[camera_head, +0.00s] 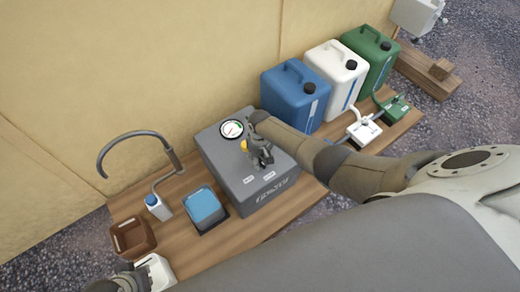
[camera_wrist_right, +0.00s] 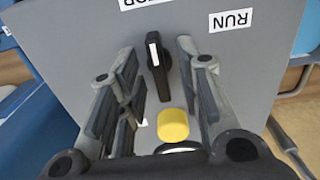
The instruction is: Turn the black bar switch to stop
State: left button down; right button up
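The black bar switch (camera_wrist_right: 162,82) sits on the grey box (camera_head: 225,165). In the right wrist view its white-marked end points up, roughly at the cut-off label ending in "OP" (camera_wrist_right: 150,3). The RUN label (camera_wrist_right: 232,20) is to the right. My right gripper (camera_wrist_right: 157,50) is open, with one finger on each side of the switch and gaps showing. In the head view my right gripper (camera_head: 262,157) is over the box's top and hides the switch. My left gripper (camera_head: 130,280) is partly seen at the bottom left edge; its fingers are unclear.
A yellow knob (camera_wrist_right: 173,124) is close to the switch, between my fingers' bases. A round gauge (camera_head: 232,129) is at the box's back. Blue (camera_head: 285,98), white (camera_head: 335,70) and green (camera_head: 372,50) canisters stand behind right. A blue-topped container (camera_head: 205,207) stands left of the box.

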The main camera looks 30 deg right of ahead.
aim_at(260, 160)
pick_arm(q)
jog(key=shift+s+f, duration=0.1)
jog(key=shift+s, duration=0.05)
pick_arm(e)
notch_tip(260, 160, up, 12)
jog(key=shift+f, duration=0.15)
dwell(0.3)
dwell(0.5)
